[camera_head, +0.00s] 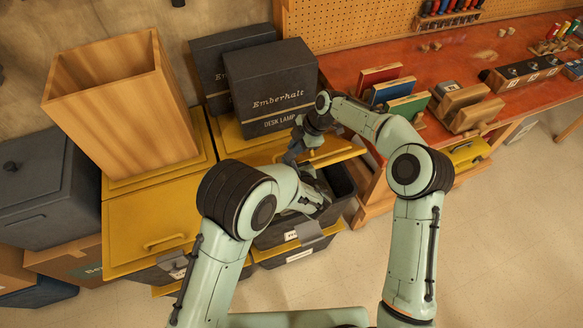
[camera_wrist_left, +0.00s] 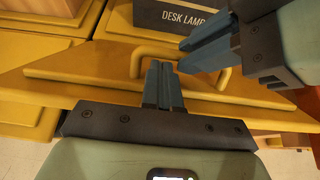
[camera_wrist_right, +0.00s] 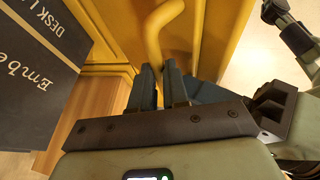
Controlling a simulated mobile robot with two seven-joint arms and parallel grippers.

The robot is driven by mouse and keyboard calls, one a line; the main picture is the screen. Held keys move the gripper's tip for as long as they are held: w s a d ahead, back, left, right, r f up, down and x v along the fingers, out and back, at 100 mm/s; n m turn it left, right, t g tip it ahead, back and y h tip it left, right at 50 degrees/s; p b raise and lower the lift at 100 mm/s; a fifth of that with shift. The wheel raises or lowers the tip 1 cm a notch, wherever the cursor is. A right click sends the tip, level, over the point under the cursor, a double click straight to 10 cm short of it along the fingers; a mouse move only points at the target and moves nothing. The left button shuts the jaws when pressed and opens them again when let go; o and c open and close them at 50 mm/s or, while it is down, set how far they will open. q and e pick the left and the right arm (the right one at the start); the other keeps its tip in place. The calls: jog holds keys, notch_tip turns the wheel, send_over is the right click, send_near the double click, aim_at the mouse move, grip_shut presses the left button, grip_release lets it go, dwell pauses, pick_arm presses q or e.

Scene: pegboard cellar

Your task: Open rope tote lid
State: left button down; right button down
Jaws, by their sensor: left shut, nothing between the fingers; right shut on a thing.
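The rope tote is a dark grey bin (camera_head: 343,183) with a yellow lid (camera_head: 335,153), a front latch and a white label. The lid is raised and tilted at the back, and part of the dark inside shows. In the right wrist view my right gripper (camera_wrist_right: 160,80) is shut on the lid's yellow handle (camera_wrist_right: 156,35); its fingers also show at the handle in the left wrist view (camera_wrist_left: 190,58). My left gripper (camera_wrist_left: 162,75) is shut and empty, close in front of the lid. My left forearm hides part of the tote; its contents are unclear.
A black Emberhalt desk lamp box (camera_head: 275,90) stands behind the lid. A tall wooden bin (camera_head: 125,105) stands on yellow-lidded totes (camera_head: 150,225) to the left. A red workbench (camera_head: 450,75) holding books and tools is right. Floor at the lower right is clear.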

jog(key=shift+w+d+f, duration=0.1)
jog(key=shift+w+f, duration=0.05)
jog(key=shift+f, duration=0.1)
pick_arm(q)
jog(key=shift+w+a+r, duration=0.25)
jog(key=shift+w+r, duration=0.35)
jog(key=shift+w, duration=0.1)
pick_arm(e)
jog(key=c, duration=1.1)
grip_release()
pick_arm(q)
jog(key=shift+w+f, duration=0.1)
pick_arm(e)
jog(key=shift+w, duration=0.2)
pick_arm(q)
jog(key=shift+a, duration=0.1)
pick_arm(e)
jog(key=shift+s+a, duration=0.1)
jog(key=shift+a, duration=0.1)
